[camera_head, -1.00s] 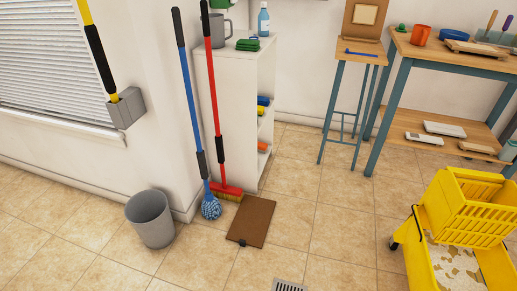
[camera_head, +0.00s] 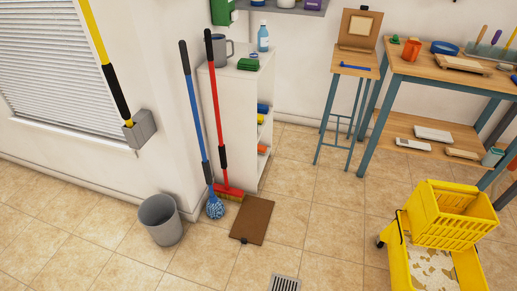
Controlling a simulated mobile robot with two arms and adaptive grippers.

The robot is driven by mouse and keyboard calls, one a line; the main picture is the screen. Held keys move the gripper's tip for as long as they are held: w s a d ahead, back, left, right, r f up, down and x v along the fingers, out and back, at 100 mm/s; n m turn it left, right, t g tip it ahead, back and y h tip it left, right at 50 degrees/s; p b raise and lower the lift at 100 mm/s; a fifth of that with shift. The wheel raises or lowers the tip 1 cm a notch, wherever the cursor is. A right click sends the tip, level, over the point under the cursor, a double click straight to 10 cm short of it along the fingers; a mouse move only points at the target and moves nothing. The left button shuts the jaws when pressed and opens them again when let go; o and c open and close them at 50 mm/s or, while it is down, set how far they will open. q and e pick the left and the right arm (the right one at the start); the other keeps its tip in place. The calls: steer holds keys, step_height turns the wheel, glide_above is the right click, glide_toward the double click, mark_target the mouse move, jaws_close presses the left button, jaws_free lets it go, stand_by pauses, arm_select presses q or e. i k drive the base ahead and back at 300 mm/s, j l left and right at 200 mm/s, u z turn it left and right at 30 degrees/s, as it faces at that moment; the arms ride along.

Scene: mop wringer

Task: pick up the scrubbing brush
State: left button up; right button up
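A long red-handled brush (camera_head: 217,118) with a red head and yellowish bristles (camera_head: 229,191) stands on the floor. It leans against the front of the white shelf unit (camera_head: 235,95). No other scrubbing brush can be made out for sure. A blue-handled mop (camera_head: 197,115) with a round blue-white head (camera_head: 215,208) leans just left of it. Neither of my grippers is in view.
A grey bin (camera_head: 160,219) stands at left. A brown clipboard-like board (camera_head: 252,219) lies on the floor by the brush head. A yellow mop bucket with wringer (camera_head: 450,215) stands at right. A stool (camera_head: 357,68) and workbench (camera_head: 430,69) stand behind.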

mark_target(262, 150)
steer(key=i+l+u, duration=0.1)
steer(key=u, duration=0.25)
steer(key=i+l+u, duration=0.2)
steer(key=u, duration=0.15)
